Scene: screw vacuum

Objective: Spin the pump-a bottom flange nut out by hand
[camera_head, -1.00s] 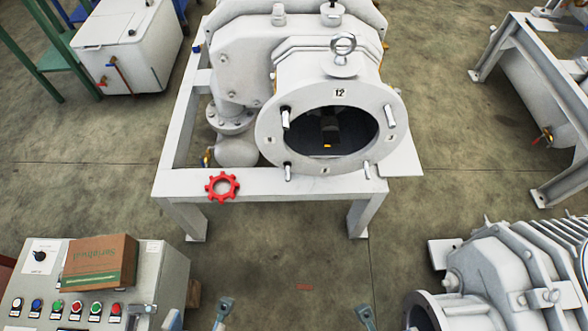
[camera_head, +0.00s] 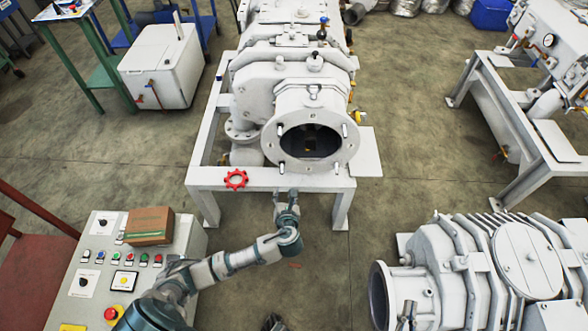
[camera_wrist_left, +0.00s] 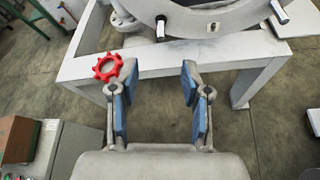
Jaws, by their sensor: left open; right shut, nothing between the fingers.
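The white pump (camera_head: 300,95) on the grey frame has a round front flange (camera_head: 272,150) with a dark opening. Short pale metal pegs stick out of it; one lower-left peg (camera_head: 281,166) also shows in the left wrist view (camera_wrist_left: 161,27). I cannot tell which is the bottom flange nut. My left gripper (camera_head: 288,195) is open and empty, just in front of and below the flange, apart from it. Its two blue-padded fingers (camera_wrist_left: 158,100) show in the left wrist view, pointing at the frame's front beam. My right gripper (camera_head: 408,318) is shut and empty at the bottom edge, partly cut off.
A red handwheel (camera_head: 236,179) sits on the frame's front beam (camera_head: 205,178). A control box (camera_head: 98,265) with a cardboard box (camera_head: 150,226) stands lower left. Another grey machine (camera_head: 470,265) stands lower right. Open floor lies between them.

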